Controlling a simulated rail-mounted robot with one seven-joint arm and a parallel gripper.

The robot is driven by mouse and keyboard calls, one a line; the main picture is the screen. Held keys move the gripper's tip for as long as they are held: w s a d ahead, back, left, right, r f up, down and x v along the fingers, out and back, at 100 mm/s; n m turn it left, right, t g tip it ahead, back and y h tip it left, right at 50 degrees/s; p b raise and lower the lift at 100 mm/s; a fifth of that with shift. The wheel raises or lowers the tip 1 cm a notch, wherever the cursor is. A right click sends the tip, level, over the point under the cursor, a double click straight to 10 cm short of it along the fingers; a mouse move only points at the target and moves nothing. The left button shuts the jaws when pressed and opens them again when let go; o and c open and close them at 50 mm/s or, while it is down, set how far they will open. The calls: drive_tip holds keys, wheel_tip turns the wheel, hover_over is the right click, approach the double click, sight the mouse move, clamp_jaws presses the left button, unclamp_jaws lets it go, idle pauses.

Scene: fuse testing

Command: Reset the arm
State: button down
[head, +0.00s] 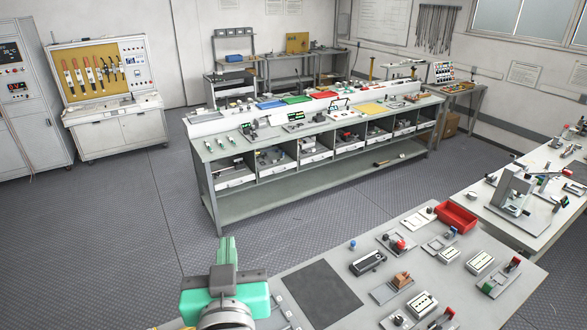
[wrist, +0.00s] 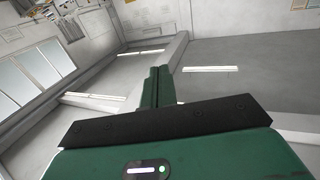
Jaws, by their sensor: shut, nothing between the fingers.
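My gripper (head: 227,248) is at the bottom left of centre in the head view, with a green body and green fingers pointing up. It is raised beside the left end of the near workbench (head: 405,240). In the wrist view the two green fingers (wrist: 158,78) lie together with nothing between them. The wrist view looks toward the ceiling and upper walls. Nothing is in contact with the gripper that I can see.
The near bench holds a dark mat (head: 318,292), a red bin (head: 456,216) and several small fixtures. A long bench with drawers (head: 318,150) stands beyond, across open floor (head: 110,230). A tool cabinet (head: 105,85) is at the back left.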

drive_tip(key=s+d+r+t+h, duration=0.1)
drive_tip(key=s+d+r+t, duration=0.1)
drive_tip(key=s+r, duration=0.3)
drive_tip(key=s+d+r+m+t+h, duration=0.1)
drive_tip(key=s+d+r+t, duration=0.2)
drive_tip(key=r, duration=0.6)
drive_tip(key=s+d+r+m+t+h, duration=0.1)
drive_tip(key=s+d+r+t, duration=0.1)
drive_tip(key=s+d+r, duration=0.4)
wheel_tip(320, 180, up, 2)
drive_tip(key=shift+s, duration=0.65)
